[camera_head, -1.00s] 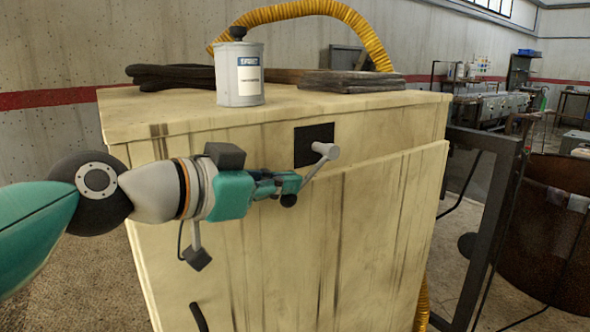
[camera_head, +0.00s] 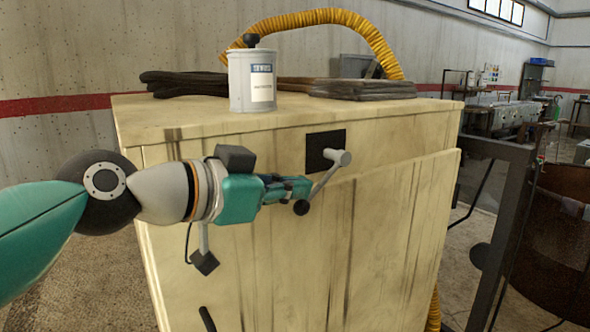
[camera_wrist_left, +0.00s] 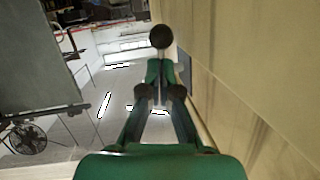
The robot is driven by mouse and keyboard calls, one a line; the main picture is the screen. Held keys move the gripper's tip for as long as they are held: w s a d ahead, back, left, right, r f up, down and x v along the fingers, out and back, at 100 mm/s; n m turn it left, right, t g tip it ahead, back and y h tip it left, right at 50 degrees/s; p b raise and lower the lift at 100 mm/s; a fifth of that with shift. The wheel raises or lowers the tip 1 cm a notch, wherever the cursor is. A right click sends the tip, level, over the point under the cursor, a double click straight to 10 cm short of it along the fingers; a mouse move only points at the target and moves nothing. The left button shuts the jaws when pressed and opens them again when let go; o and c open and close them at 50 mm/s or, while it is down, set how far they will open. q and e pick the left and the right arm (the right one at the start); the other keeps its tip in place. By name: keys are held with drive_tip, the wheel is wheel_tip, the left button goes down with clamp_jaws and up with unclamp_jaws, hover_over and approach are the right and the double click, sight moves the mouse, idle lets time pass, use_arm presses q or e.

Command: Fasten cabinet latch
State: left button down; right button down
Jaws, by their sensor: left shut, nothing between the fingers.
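The cream cabinet (camera_head: 270,270) stands in the middle of the head view. Its latch (camera_head: 328,172) is a grey lever on a pivot by a black plate (camera_head: 323,150), slanting down left to a black ball knob (camera_head: 301,207). The front panel's top edge stands out from the cabinet body at the right. My left gripper (camera_head: 308,187) is shut and empty, close to the lever and knob; I cannot tell whether it touches. In the left wrist view a black ball (camera_wrist_left: 160,37) shows just beyond the shut fingertips (camera_wrist_left: 158,92). My right gripper is not in view.
A grey canister (camera_head: 252,82), dark folded cloth (camera_head: 188,82) and a yellow hose (camera_head: 330,16) are on or behind the cabinet top. A dark handle (camera_head: 207,319) is low on the front. A dark metal frame (camera_head: 505,220) and a rusty drum (camera_head: 560,240) stand at right.

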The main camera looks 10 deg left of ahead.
use_arm(q)
drive_tip(key=v, duration=1.2)
drive_tip(key=shift+s, duration=0.25)
